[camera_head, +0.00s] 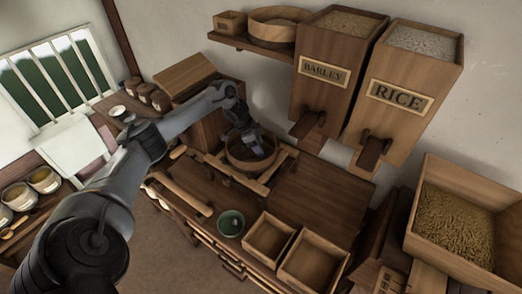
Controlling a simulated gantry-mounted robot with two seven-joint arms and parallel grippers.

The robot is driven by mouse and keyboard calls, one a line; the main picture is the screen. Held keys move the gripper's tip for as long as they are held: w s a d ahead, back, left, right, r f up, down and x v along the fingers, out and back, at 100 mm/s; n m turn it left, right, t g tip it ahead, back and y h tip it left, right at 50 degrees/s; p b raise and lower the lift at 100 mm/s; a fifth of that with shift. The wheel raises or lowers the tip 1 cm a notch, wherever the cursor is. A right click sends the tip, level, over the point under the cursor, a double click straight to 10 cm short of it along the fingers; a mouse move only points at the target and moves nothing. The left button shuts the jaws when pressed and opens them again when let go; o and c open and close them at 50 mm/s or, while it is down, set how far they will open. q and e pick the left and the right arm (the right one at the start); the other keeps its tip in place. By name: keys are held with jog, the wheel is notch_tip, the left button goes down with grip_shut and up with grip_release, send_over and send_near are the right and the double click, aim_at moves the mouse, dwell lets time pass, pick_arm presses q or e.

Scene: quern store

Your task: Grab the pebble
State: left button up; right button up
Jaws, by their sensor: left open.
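My left gripper (254,145) comes down from the upper left into a round wooden tub (233,160). Its jaws are open, and its fingertips are inside or just above the tub. I cannot make out the pebble clearly; the gripper hides part of the tub's inside, and the details there are small and dark. My right gripper is out of view.
A green bowl (231,222) and two open wooden boxes (270,238) stand at the bench front. The bench (320,200) is clear right of the tub. Barley (325,75) and rice (402,95) hoppers hang above. A grain-filled crate (419,227) stands right.

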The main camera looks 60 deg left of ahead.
pick_arm(q)
jog(key=c, duration=1.1)
jog(key=shift+r, duration=0.1)
notch_tip(320, 180, up, 12)
jog(key=p, duration=0.4)
jog(key=shift+a, duration=0.1)
